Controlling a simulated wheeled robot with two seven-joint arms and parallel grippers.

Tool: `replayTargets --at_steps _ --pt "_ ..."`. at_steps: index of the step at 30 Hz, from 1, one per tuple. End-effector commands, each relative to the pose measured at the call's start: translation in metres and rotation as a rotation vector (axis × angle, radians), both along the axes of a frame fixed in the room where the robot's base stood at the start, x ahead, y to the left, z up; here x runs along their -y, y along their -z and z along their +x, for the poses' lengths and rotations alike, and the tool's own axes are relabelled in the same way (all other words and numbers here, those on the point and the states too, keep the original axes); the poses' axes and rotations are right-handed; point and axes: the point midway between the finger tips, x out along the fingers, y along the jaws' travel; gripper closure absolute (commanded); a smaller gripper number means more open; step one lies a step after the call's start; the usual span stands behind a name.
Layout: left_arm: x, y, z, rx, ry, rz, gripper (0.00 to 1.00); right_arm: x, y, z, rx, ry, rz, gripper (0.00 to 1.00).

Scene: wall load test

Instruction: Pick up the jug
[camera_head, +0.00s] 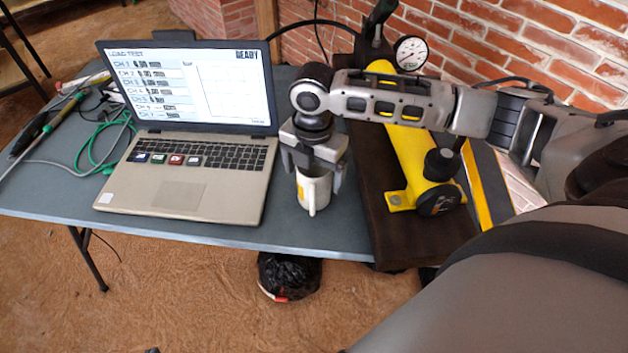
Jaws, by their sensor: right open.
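A white jug or mug (312,196) stands on the blue-grey table near its front edge, just right of the laptop. Its handle faces me. My right gripper (314,172) comes in from the right and points down over the jug. Its fingers are open, one on each side of the jug's upper part; I cannot tell whether they touch it. The gripper hides the jug's rim. My left gripper is not in view.
An open laptop (182,200) fills the table's middle. Cables and tools (75,125) lie at the left. A yellow cylinder pump (410,150) with a gauge (410,53) lies on a dark board (375,205) close right of the jug. A black bag (288,275) sits on the floor.

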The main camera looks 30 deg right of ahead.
Motion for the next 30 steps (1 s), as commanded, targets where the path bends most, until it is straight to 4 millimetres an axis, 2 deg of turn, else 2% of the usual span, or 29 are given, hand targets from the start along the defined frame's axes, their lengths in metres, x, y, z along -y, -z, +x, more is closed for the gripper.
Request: replayTargets --at_steps 2,7,8,22,30 --pt "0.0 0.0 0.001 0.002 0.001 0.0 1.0 0.0 0.0 0.0 0.0 0.0 0.0 0.15" --pt "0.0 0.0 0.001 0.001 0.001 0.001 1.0 0.0 0.0 0.0 0.0 0.0 0.001 0.63" --pt "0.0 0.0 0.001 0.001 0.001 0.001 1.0 0.0 0.0 0.0 0.0 0.0 0.001 0.64" --pt "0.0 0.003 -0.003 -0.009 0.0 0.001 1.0 0.0 -0.005 0.0 0.0 0.0 0.001 0.64" --pt "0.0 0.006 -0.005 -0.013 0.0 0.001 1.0 0.0 -0.022 0.001 0.002 0.001 0.0 0.64"
